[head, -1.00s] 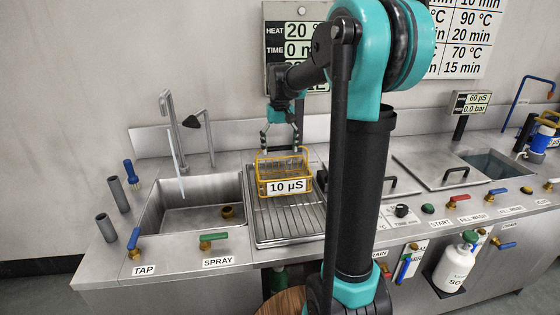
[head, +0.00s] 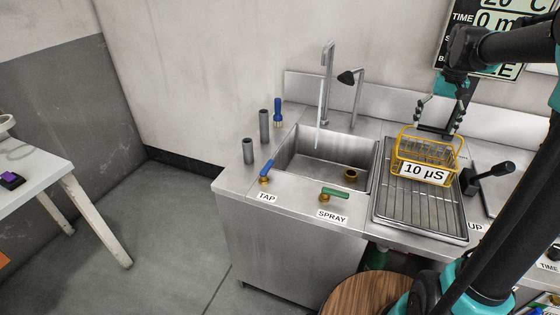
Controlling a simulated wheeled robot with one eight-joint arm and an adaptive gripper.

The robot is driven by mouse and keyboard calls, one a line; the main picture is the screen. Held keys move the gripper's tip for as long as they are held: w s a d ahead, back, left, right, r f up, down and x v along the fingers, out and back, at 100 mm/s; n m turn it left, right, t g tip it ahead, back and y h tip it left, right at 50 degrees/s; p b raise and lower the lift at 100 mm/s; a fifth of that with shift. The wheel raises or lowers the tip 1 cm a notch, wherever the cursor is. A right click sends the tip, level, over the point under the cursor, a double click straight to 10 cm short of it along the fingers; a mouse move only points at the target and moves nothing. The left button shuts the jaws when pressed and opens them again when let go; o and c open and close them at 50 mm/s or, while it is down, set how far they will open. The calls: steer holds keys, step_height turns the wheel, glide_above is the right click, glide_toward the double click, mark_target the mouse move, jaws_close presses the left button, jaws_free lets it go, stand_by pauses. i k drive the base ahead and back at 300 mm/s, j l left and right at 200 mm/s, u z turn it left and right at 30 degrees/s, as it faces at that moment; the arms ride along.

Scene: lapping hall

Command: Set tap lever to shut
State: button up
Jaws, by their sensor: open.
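The blue tap lever (head: 267,167) sits on a brass valve at the front left of the sink counter, behind the TAP label (head: 267,198). It points back and slightly right. The tall tap (head: 327,85) stands behind the sink (head: 325,165), and a pale streak like running water drops from its spout into the basin. My gripper (head: 440,122) is open, with its fingers apart at the handle of the yellow wire basket marked 10 µS (head: 424,174). I cannot tell whether they touch it. The gripper is well to the right of the tap lever.
A green lever (head: 334,193) stands at the SPRAY label. The basket rests on the ribbed drainer (head: 405,214). Grey tubes and a blue-handled brush (head: 278,112) stand left of the sink. A round wooden stool top (head: 360,295) is in front. Floor at left is clear up to a white table (head: 45,175).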

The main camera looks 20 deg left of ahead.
mark_target(268, 163)
steer(key=j+u, duration=0.1)
steer(key=u, duration=0.3)
steer(key=k+j+u, duration=0.1)
steer(key=u, duration=0.25)
steer(key=j+u, duration=0.15)
steer(key=u, duration=0.25)
